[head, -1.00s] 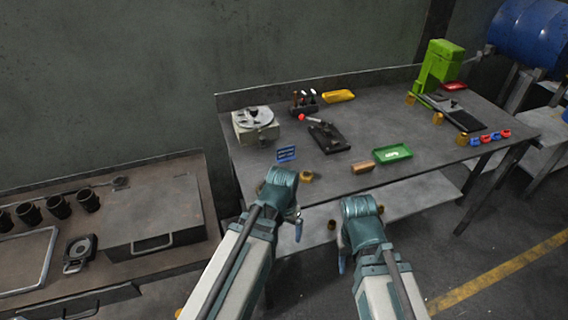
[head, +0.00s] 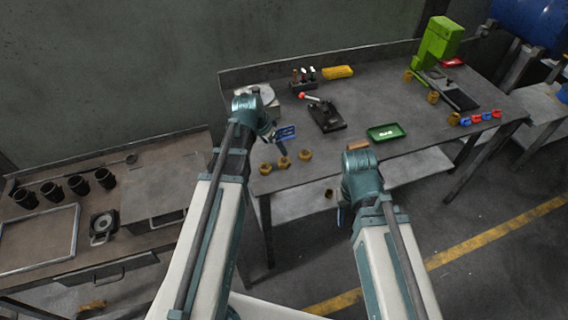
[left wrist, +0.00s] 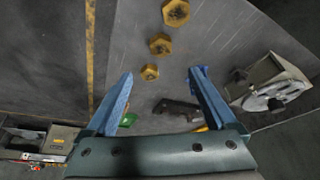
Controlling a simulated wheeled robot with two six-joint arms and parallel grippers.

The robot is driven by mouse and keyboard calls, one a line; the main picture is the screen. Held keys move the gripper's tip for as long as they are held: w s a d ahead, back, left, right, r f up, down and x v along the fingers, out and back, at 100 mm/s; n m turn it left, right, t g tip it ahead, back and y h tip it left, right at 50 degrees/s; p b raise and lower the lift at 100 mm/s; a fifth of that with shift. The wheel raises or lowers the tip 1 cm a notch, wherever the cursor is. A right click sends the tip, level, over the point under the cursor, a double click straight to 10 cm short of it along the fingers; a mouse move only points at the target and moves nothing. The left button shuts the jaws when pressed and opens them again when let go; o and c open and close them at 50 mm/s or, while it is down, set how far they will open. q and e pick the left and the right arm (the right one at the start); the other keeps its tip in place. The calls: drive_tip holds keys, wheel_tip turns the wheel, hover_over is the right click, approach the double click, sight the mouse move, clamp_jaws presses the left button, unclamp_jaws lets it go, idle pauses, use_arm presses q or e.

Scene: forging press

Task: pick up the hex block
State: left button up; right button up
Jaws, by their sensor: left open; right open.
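Three brass hex blocks stand in a row at the table's near left edge: a left one (head: 265,167), a middle one (head: 283,162) and a right one (head: 305,155). The left wrist view shows three too: a near one (left wrist: 149,72), a middle one (left wrist: 160,44) and a far one (left wrist: 176,12). I cannot tell which one is meant. My left gripper (head: 279,146) is over the table by the row, open and empty; its blue fingers (left wrist: 161,76) show apart, the near block between their tips in the picture. My right gripper (head: 340,214) is in front of the table's edge; its fingers are mostly hidden.
A green press (head: 438,45) stands at the back right. The middle of the tabletop is fairly clear.

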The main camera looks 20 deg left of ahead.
use_arm(q)
drive_tip(key=b, duration=0.7)
hover_over(284, 161)
drive_tip(key=s+a, duration=0.1)
drive_tip(key=s, duration=0.1)
wheel_tip(284, 161, down, 7)
drive_tip(key=shift+f, duration=0.1)
drive_tip(key=b+x, duration=0.4)
drive_tip(key=x, duration=0.1)
drive_tip(key=shift+a+f+b, duration=0.1)
drive_tip(key=shift+f+b, duration=0.1)
drive_tip(key=shift+b, duration=0.1)
drive_tip(key=shift+r, duration=0.1)
drive_tip(key=shift+c, duration=0.3)
clamp_jaws()
